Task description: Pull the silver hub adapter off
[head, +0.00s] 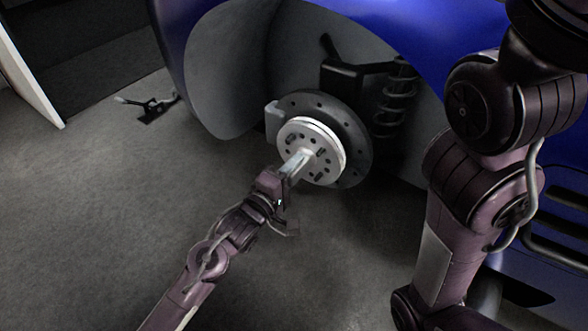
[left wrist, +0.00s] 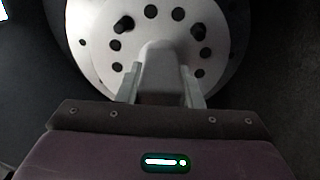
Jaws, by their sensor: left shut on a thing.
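The silver hub adapter (head: 327,165) is a round pale disc with several dark holes, seated flat against the dark brake disc (head: 357,134) in the blue car's wheel arch. A stub sticks out from its middle. In the left wrist view the adapter (left wrist: 95,72) fills the top, with its stub (left wrist: 158,72) between my gripper's fingers. My left gripper (head: 296,164) reaches in from the lower left and is shut on the stub. The fingertips (left wrist: 167,88) lie on either side of it. My right gripper is out of view.
A blue car body (head: 405,25) arches over the hub, with a coil spring (head: 398,100) and a caliper (head: 272,119) close by. A small dark item with a handle (head: 155,108) lies on the floor at the left. The grey floor (head: 90,220) at lower left is clear. My right arm stands at the right.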

